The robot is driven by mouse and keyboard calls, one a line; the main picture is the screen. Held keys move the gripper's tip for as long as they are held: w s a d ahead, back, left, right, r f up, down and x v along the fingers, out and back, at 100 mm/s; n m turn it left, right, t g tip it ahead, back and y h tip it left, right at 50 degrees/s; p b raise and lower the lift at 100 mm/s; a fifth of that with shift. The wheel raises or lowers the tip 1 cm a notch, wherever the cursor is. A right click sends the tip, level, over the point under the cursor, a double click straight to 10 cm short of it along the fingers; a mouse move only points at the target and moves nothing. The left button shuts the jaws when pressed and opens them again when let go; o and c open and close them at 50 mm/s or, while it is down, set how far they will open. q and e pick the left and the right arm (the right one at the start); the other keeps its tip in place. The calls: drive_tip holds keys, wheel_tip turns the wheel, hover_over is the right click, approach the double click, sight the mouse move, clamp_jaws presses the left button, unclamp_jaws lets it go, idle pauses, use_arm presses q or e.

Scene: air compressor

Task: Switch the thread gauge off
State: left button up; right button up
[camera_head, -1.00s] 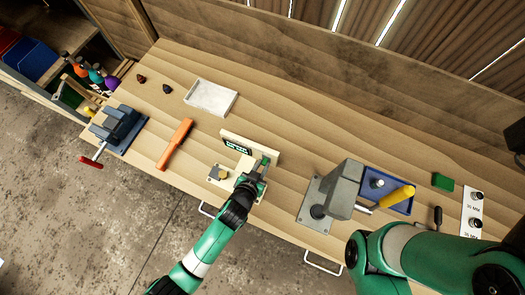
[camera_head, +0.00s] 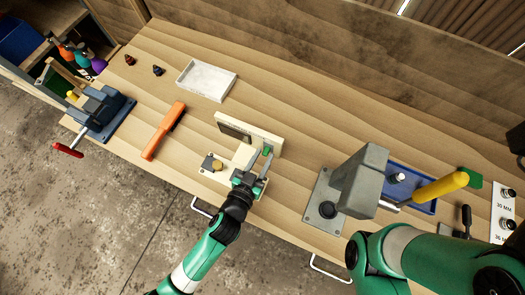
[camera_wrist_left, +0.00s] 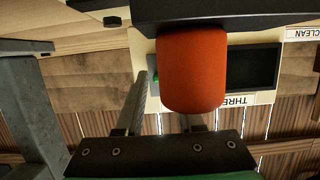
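The thread gauge (camera_head: 251,134) is a cream unit with an upright panel and a flat base near the bench's front edge. Its display (camera_head: 235,131) is dark, and it also looks dark in the left wrist view (camera_wrist_left: 252,67). A green piece (camera_head: 267,150) sits at the panel's right end. My left gripper (camera_head: 259,161) is at that end, its fingers near the green piece; contact is unclear. My right gripper is out of view.
A grey block-shaped device (camera_head: 356,183) with a yellow handle (camera_head: 440,187) stands right of the gauge. Bare bench lies behind the gauge.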

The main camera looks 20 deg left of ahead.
use_arm(q)
drive_tip(key=shift+o, duration=0.8)
